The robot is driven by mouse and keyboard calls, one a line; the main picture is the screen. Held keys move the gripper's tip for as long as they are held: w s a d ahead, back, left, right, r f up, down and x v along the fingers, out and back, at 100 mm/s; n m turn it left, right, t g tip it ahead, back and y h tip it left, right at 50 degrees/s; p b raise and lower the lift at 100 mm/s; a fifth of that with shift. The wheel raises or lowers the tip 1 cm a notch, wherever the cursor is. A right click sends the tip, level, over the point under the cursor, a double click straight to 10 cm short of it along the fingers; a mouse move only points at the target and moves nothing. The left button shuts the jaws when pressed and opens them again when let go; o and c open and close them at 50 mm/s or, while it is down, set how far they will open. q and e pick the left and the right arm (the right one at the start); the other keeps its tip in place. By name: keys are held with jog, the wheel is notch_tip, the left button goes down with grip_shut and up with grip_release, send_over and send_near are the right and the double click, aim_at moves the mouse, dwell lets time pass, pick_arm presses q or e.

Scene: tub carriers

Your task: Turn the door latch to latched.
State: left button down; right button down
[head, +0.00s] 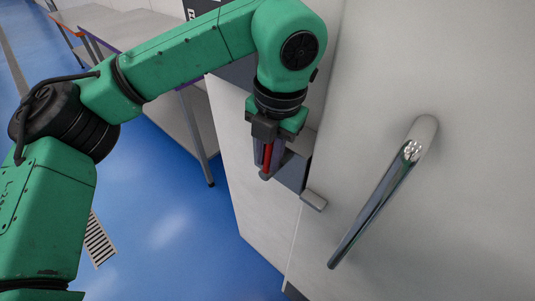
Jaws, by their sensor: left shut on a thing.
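The door latch sits at the edge of a pale door (460,190). It shows as a dark grey plate (293,171) with a red lever (267,158) that points down. A small light grey block (313,200) sits just right of the plate, across the seam. My left gripper (266,168) points down and is shut on the red lever. Its fingers and the green wrist hide part of the lever and plate, so I cannot tell how far the latch is turned. My right gripper is not in view.
A long shiny metal handle (373,208) stands out from the door, right of the latch. A table (125,28) with metal legs stands at the back left. The blue floor (170,225) is open at the lower left, with a white grate (98,241).

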pick_arm(q)
jog(key=c, duration=0.8)
grip_release()
jog(key=shift+r, duration=0.1)
jog(key=shift+r, duration=0.1)
jog(key=shift+r, duration=0.35)
notch_tip(320, 180, up, 14)
jog(key=s+d+p, duration=0.1)
jog(key=shift+d+f+p, duration=0.2)
jog(key=shift+p, duration=0.15)
